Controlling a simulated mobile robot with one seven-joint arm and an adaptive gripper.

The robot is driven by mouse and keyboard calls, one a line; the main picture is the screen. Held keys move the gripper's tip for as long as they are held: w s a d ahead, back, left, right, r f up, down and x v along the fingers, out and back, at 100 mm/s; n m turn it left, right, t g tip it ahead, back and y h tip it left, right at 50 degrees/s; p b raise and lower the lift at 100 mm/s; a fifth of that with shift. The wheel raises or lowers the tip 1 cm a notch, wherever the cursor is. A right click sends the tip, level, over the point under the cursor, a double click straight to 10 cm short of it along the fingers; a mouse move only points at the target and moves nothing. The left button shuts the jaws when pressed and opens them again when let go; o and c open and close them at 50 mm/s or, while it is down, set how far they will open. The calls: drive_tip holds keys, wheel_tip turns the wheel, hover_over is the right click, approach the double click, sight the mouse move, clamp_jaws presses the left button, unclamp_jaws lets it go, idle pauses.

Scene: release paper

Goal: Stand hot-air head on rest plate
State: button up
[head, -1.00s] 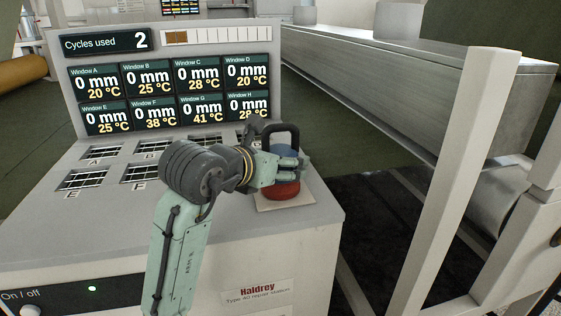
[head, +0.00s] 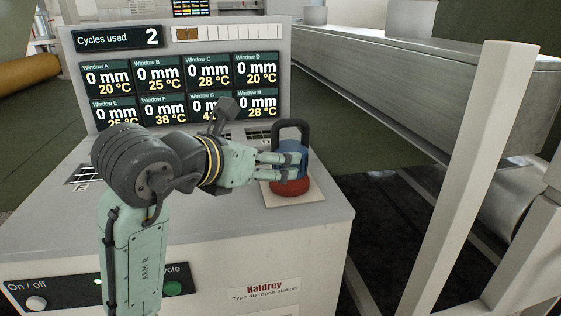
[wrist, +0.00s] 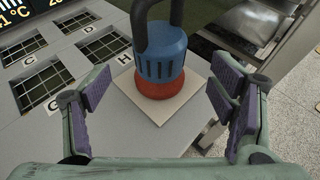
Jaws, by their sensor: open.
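The hot-air head (head: 291,165) has a blue body, a red base and a dark loop handle. It stands upright on the pale square rest plate (head: 308,194) at the right end of the station's top. In the wrist view the head (wrist: 160,58) stands on the plate (wrist: 163,107), apart from both fingers. The head's far side is hidden.
The repair station's display panel (head: 180,75) reads 2 cycles used. Gridded windows (wrist: 101,46) lie left of the plate. An on/off knob (head: 37,303) and a green cycle button (head: 173,288) are on the front. A pale post (head: 470,180) stands at the right.

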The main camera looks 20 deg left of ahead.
drive_tip(key=shift+v, duration=1.45)
